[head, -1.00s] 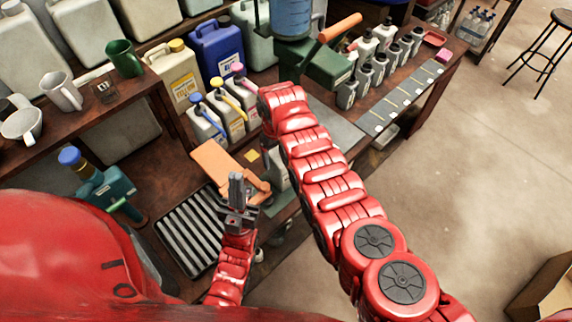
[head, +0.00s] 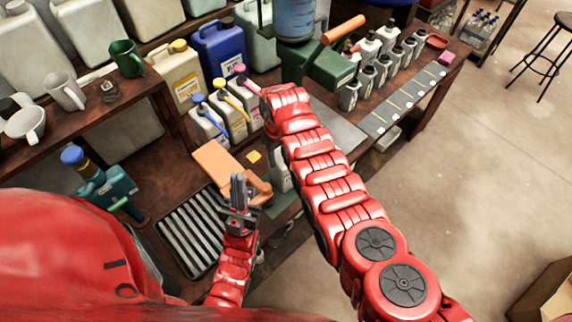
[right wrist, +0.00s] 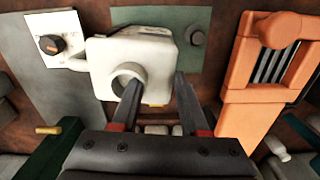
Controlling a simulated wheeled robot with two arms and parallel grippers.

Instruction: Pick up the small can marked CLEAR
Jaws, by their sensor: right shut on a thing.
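A small white can (right wrist: 130,55) with a round open neck facing the camera fills the upper middle of the right wrist view. My right gripper (right wrist: 158,79) is shut on this can, its two dark fingers reaching to the can's near side. No marking on the can is readable, so I cannot tell whether it is marked CLEAR. In the head view part of a pale can (head: 280,177) shows beside my right arm; my right gripper is hidden there. My left gripper (head: 238,184) points up over the bench by the slatted tray; the gap between its fingers is unclear.
An orange slotted piece (right wrist: 268,70) lies right of the can; an orange board (head: 222,165) lies on the bench. The slatted tray (head: 190,235) is at the front. Jugs with coloured caps (head: 228,115) stand behind. Small bottles (head: 367,80) line the right bench.

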